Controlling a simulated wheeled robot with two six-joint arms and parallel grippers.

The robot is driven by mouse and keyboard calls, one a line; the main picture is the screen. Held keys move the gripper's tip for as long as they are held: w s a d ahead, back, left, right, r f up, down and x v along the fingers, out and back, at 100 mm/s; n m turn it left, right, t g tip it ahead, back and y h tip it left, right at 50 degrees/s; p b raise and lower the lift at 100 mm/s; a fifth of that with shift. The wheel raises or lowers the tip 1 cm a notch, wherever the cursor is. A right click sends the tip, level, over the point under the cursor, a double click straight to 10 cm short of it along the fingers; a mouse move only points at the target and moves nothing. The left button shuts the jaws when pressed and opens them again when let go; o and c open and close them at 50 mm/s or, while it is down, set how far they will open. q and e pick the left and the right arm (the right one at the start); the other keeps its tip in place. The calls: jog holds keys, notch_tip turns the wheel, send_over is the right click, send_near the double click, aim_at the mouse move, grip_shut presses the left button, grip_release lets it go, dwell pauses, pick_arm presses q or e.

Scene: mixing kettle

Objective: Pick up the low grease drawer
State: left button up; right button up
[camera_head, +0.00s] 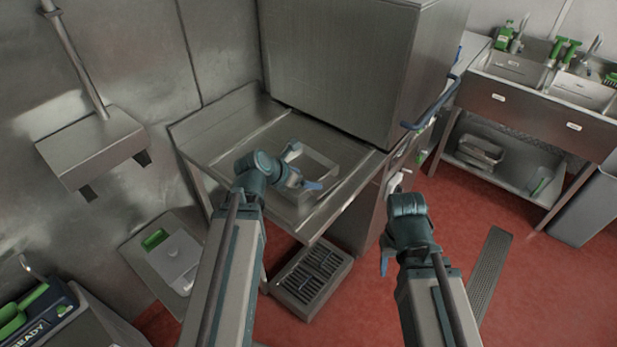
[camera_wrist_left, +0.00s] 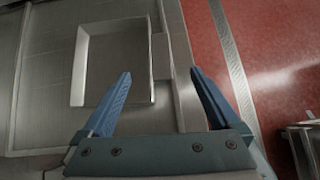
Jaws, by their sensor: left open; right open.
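A shallow, square steel tray with low walls, which looks like the grease drawer (camera_head: 322,164), lies on the steel side table. In the left wrist view the grease drawer (camera_wrist_left: 113,66) is empty, seen from above. My left gripper (camera_head: 303,168) is open over it in the head view. In the left wrist view the open fingers (camera_wrist_left: 161,73) straddle its right wall in the picture, with nothing between them gripped; the height gap is unclear. My right gripper (camera_head: 391,222) is open and empty, to the right of the table, away from the drawer.
The steel side table (camera_head: 225,135) has raised edges. A large steel hood machine (camera_head: 335,65) with a blue handle stands behind it. A black-grated box (camera_head: 312,280) sits on the red floor below. A sink unit (camera_head: 540,105) is at the right. Open floor lies between.

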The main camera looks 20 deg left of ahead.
pick_arm(q)
jog(key=b, duration=0.6)
send_near(325, 184)
jog(key=x, duration=0.3)
jog(key=shift+w+d+f, duration=0.1)
jog(key=shift+w+d, duration=0.15)
jog(key=shift+w, duration=0.05)
jog(key=b+x, duration=0.3)
jog(key=x, duration=0.2)
jog(key=shift+f+b, duration=0.25)
jog(key=shift+b, duration=0.1)
jog(key=shift+r, duration=0.15)
jog(key=shift+c, duration=0.6)
grip_shut()
